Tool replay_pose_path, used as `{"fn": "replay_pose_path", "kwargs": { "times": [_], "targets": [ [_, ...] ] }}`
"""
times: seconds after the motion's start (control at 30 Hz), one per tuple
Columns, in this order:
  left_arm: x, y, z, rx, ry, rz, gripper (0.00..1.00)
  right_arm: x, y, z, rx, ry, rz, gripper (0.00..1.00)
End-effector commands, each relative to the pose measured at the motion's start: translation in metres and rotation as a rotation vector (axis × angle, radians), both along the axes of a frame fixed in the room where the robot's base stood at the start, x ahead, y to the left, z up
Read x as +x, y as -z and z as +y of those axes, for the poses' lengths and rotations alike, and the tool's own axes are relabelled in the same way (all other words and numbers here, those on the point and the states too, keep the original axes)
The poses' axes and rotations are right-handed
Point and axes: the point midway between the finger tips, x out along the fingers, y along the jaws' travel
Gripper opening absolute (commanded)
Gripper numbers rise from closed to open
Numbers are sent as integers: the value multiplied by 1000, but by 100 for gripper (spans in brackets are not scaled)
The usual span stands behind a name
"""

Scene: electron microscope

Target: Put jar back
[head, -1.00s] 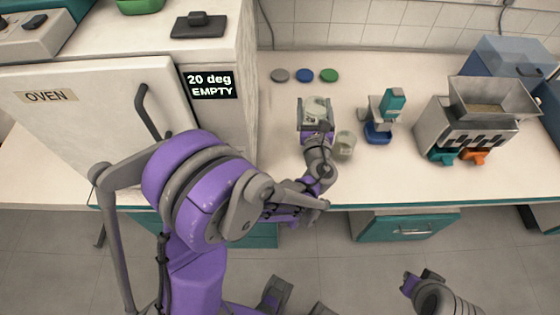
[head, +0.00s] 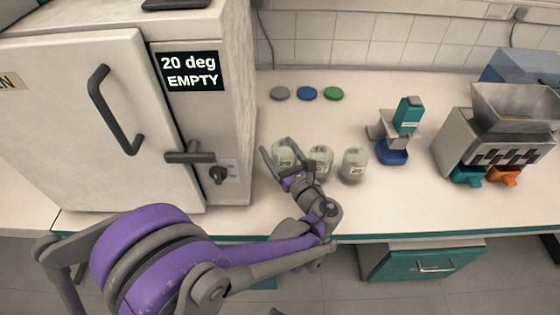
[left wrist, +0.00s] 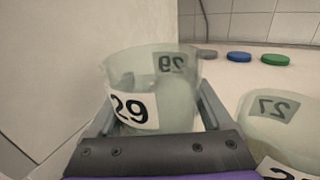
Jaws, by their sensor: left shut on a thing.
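My left gripper (head: 278,148) is shut on a greenish glass jar labelled 29 (head: 284,157), by the oven side of the counter. In the left wrist view the jar (left wrist: 150,88) is upright between the two fingers; I cannot tell whether its base touches the counter. A second jar (head: 320,161) stands just right of the gripper, and a third jar (head: 355,165) stands right of that. The jar in the wrist view's right corner reads 27 (left wrist: 285,115). My right gripper is out of view.
The oven (head: 85,110), door shut, stands left, with a sign (head: 189,71) reading 20 deg EMPTY. Grey (head: 280,93), blue (head: 307,93) and green (head: 334,93) lids lie behind the jars. A teal-and-grey device (head: 400,130) and a hopper machine (head: 498,125) stand right.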

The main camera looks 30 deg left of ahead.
Motion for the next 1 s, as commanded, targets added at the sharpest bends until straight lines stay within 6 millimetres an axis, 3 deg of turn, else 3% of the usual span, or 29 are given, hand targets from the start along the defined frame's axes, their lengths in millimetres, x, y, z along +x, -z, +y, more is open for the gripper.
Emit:
{"fn": "replay_pose_path", "kwargs": {
  "times": [0.23, 0.63, 0.67, 0.73, 1.0],
  "targets": [
    [0, 34, 0, 1, 0, 1, 19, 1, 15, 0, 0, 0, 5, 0],
    [0, 39, 0, 0, 1, 0, 19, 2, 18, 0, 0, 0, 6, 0],
    [0, 39, 0, 0, 1, 0, 87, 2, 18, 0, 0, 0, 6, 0],
    [0, 38, 0, 0, 1, 0, 100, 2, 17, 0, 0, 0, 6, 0],
    [0, 36, 0, 0, 1, 0, 100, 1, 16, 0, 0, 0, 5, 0]
  ]
}}
